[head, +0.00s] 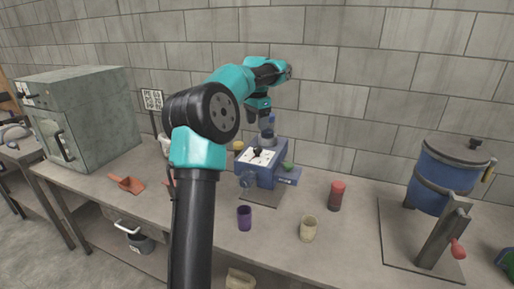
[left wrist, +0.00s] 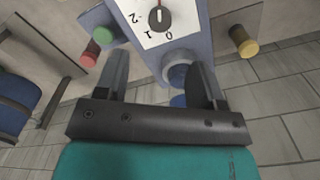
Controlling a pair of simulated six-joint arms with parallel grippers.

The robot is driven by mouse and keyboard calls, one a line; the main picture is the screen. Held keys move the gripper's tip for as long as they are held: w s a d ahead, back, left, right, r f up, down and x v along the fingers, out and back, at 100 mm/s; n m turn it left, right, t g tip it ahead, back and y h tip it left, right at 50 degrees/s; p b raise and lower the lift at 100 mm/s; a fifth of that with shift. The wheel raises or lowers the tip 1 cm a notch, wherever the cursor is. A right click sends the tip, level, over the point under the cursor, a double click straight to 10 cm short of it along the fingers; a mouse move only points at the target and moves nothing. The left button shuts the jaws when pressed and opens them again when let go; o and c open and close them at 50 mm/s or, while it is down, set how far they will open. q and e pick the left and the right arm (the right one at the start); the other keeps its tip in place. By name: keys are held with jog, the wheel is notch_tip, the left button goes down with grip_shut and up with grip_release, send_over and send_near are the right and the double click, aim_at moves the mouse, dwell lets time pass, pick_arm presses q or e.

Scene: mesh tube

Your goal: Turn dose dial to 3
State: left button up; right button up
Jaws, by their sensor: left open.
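The blue dosing device (head: 268,177) stands on the bench near the wall, with a white dial plate (head: 262,154) on its upper face. In the left wrist view the dose dial (left wrist: 159,19) is a dark round knob on the white plate, with a light mark and a red line at its upper side. The figures 0, 1 and 2 show around it; a 3 is not seen. My left gripper (left wrist: 158,62) is open and empty, its fingers apart and pointing toward the device, apart from the dial. In the head view it hangs just above the device. My right gripper is not in view.
A purple cup (head: 244,218), a beige cup (head: 308,229) and a red-topped jar (head: 336,196) stand in front of and right of the device. A blue drum (head: 440,180) with a stand is at the right. A grey cabinet (head: 90,120) and orange scoop (head: 127,184) are left.

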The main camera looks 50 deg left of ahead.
aim_at(257, 148)
pick_arm(q)
notch_tip(257, 148, down, 11)
jog(key=shift+r, duration=0.2)
dwell(0.3)
jog(key=c, duration=0.9)
jog(key=shift+n, duration=0.5)
jog(key=n, duration=0.4)
jog(key=shift+n, duration=2.4)
